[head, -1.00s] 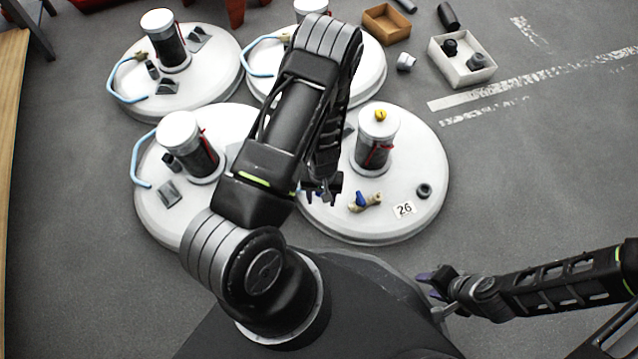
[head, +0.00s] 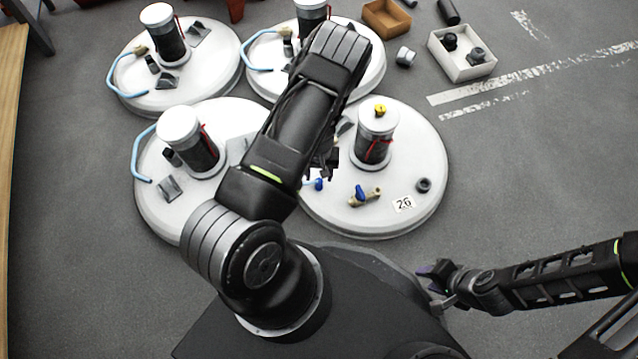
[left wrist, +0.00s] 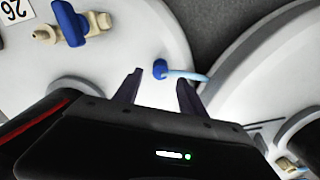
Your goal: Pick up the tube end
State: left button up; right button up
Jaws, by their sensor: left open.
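The tube end is a small blue fitting on a light blue tube (left wrist: 186,75). In the left wrist view the tube end (left wrist: 160,68) lies just beyond and between my open left fingertips (left wrist: 161,82), apart from both. In the head view the tube end (head: 319,184) shows on the near-right white tank lid (head: 410,150), just below my left gripper (head: 328,165). My left arm hides much of the tube there. My right gripper (head: 432,288) is at the lower right, away from the lids; its jaws are unclear.
A brass valve with a blue handle (head: 362,194) lies near the tube end, with a black ring (head: 424,185) and a "26" label (head: 404,204). A capped cylinder (head: 375,135) stands on the same lid. A white box (head: 462,66) stands beyond on open floor.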

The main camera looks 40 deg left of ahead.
aim_at(319, 181)
pick_arm(q)
notch_tip(319, 181, down, 5)
jog(key=b, duration=0.3)
jog(key=shift+s+d+f, duration=0.1)
jog(key=shift+s+f, duration=0.05)
dwell(0.5)
grip_shut()
dwell(0.3)
